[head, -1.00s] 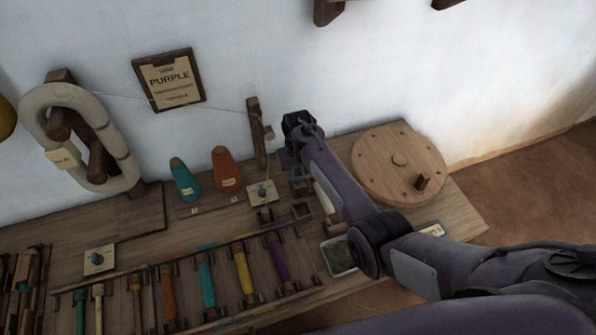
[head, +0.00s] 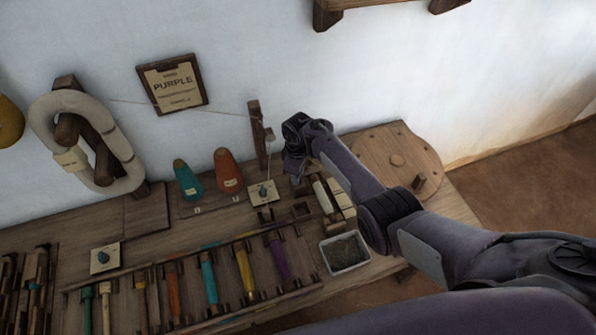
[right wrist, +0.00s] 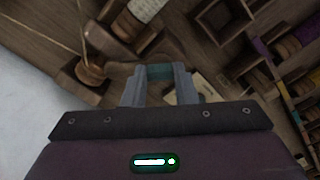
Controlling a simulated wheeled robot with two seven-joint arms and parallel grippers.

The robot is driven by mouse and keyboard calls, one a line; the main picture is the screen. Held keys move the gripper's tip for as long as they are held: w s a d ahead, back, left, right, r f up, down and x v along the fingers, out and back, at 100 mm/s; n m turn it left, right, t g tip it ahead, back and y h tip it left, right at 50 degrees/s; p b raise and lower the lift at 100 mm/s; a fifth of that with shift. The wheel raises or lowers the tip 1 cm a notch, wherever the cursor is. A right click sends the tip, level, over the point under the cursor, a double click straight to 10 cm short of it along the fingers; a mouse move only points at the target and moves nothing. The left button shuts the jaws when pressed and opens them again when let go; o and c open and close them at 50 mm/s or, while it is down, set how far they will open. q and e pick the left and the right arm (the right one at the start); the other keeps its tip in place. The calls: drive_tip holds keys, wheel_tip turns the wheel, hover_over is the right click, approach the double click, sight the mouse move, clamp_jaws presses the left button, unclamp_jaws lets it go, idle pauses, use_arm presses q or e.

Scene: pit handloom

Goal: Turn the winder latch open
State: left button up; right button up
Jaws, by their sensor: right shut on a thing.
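My right gripper (right wrist: 158,88) is shut on a small teal-banded lever (right wrist: 160,72), which I take to be the winder latch. The band sits between the two fingertips, and wooden winder parts lie around it. In the head view my right gripper (head: 293,173) points down at the winder at the back of the bench, and the latch is hidden behind it. The winder's pale bobbin (head: 322,195) lies just right of the gripper; a pale wound bobbin (right wrist: 147,8) also shows in the right wrist view. My left gripper is not in view.
A large wooden wheel with a crank peg (head: 396,160) stands right of my arm. A grey tray (head: 345,252) sits in front. A rack of coloured bobbins (head: 208,282) fills the front left.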

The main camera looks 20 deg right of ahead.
drive_tip(key=n, duration=0.3)
drive_tip(key=shift+n, duration=0.4)
drive_tip(key=n, duration=0.4)
drive_tip(key=shift+f+b, duration=0.1)
drive_tip(key=shift+b, duration=0.3)
drive_tip(key=shift+n, duration=0.3)
drive_tip(key=o, duration=1)
wheel_tip(320, 180, up, 8)
drive_tip(key=shift+f+p, duration=0.1)
drive_tip(key=shift+p, duration=1.05)
